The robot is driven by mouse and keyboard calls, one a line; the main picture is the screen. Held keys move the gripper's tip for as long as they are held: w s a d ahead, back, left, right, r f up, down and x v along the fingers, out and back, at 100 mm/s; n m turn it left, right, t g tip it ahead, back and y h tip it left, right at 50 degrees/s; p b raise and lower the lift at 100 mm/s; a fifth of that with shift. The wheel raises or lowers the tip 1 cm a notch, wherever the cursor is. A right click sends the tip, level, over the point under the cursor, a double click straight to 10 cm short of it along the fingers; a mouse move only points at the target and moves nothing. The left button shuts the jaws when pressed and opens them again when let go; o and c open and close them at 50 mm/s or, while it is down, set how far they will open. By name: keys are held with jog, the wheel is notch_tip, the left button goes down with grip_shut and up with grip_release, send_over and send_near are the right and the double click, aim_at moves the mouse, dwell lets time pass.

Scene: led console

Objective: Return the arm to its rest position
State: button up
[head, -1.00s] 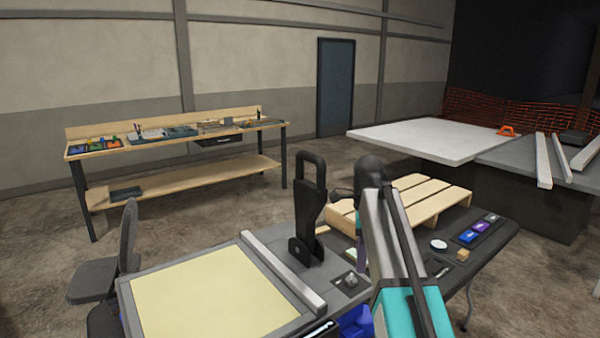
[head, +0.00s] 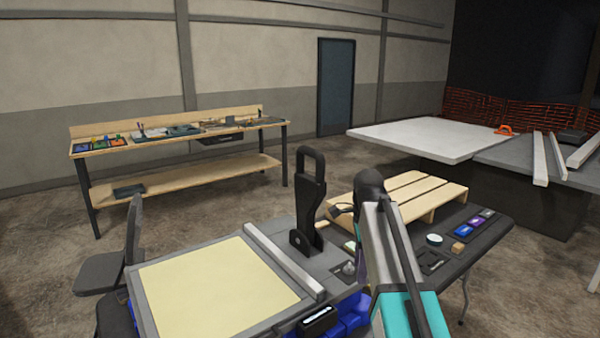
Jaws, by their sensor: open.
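My arm stands at the lower middle right of the head view, with its grey and teal upper link rising to a black elbow (head: 371,184). The forearm folds down behind that link and is mostly hidden. My gripper (head: 338,211) shows as a small dark shape left of the elbow, in front of the pallet's left end. It is open, and I see nothing held in it. Its fingertips are too small to make out clearly.
A black upright handle (head: 310,200) stands close left of my arm, by a pale yellow panel (head: 215,285) with a grey bar (head: 285,262). A dark table (head: 480,240) with small coloured items is at right. A wooden pallet (head: 415,190) lies behind. Open floor lies beyond.

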jog(key=s+f+n, duration=0.6)
jog(key=f, duration=0.7)
jog(key=s+f+n, duration=0.5)
jog(key=f+n, duration=0.2)
jog(key=f, duration=0.6)
jog(key=s+f+n, duration=0.6)
jog(key=f, duration=0.6)
jog(key=s+f+g+b, duration=0.3)
jog(key=s+f+g, duration=0.2)
jog(key=s+f, duration=1.6)
jog(key=s, duration=0.4)
jog(key=shift+f+g, duration=0.15)
jog(key=shift+g, duration=0.25)
